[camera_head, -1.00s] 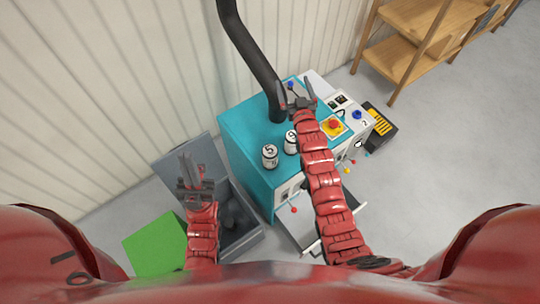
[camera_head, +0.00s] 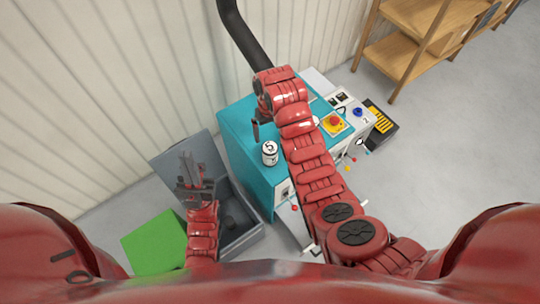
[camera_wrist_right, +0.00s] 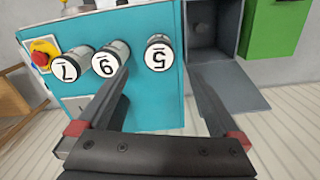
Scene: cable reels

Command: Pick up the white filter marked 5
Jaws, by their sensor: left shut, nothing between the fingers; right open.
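The white filter marked 5 (camera_head: 270,155) stands upright on the teal machine top (camera_head: 236,128) near its front left edge. In the right wrist view this filter (camera_wrist_right: 158,55) lies beyond and between my spread fingers, not touched. My right gripper (camera_head: 257,130) is open and empty above the machine, just behind and left of the filter. Its fingers also show in the right wrist view (camera_wrist_right: 158,82). My left gripper (camera_head: 187,160) is shut and empty over the grey box.
Two more white filters, one marked 7 (camera_wrist_right: 66,68) and one whose digit reads as 6 or 9 (camera_wrist_right: 108,62), stand beside it; my right arm hides them in the head view. A black pipe (camera_head: 245,35) rises behind. A grey open box (camera_head: 245,240) and green panel (camera_head: 155,243) sit left.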

